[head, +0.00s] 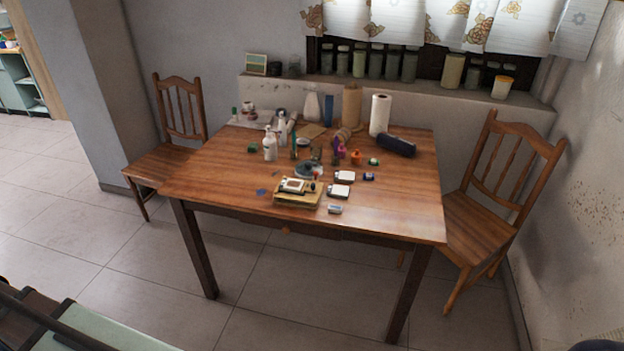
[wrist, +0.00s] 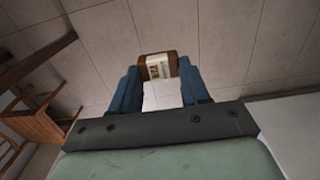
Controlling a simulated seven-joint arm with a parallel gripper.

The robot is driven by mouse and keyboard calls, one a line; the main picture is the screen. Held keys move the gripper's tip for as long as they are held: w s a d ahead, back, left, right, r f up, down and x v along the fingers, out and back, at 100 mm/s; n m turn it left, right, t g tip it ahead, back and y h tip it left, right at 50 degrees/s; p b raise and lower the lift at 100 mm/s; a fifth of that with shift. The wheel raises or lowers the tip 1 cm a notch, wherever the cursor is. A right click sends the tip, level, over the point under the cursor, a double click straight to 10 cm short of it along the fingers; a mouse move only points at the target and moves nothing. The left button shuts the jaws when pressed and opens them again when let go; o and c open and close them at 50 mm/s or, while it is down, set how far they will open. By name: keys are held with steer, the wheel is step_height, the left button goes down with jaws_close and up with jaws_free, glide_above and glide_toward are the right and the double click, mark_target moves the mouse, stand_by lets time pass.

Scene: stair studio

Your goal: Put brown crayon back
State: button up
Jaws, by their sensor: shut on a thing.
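In the wrist view, the brown crayon (wrist: 177,64) shows as a short brown piece with a pale printed label. My gripper (wrist: 158,74) is shut on it, with one blue finger on each side. Tiled floor shows behind it, so it is held in the air away from the table. The head view does not show the gripper or this crayon. The wooden table (head: 400,205) stands in the middle of the head view, crowded with small items. I cannot tell which of these is the crayon's place.
On the table are a yellowish tray-like block (head: 297,200), small white boxes (head: 340,191), a dark blue case (head: 396,145), a white paper roll (head: 380,116) and white bottles (head: 270,148). Wooden chairs stand left (head: 170,165) and right (head: 495,205). The table's right front is clear.

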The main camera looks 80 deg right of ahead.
steer(key=s+d+m, duration=0.3)
steer(key=s+d, duration=0.3)
steer(key=d, duration=1)
steer(key=s+d+m, duration=0.3)
steer(key=s+d, duration=0.2)
steer(key=d, duration=1.1)
steer(key=s+d+m, duration=0.3)
steer(key=s+d, duration=0.3)
steer(key=d, duration=1)
steer(key=s+d+m, duration=0.5)
steer(key=s+d, duration=1.5)
steer(key=s, duration=0.4)
steer(key=s+d+m, duration=0.4)
steer(key=s+d, duration=1.7)
steer(key=s, duration=0.3)
glide_toward(371, 170)
step_height(371, 170, down, 6)
steer(key=shift+f, duration=0.1)
steer(key=shift+f, duration=0.15)
steer(key=o, duration=0.9)
steer(key=shift+o, duration=0.2)
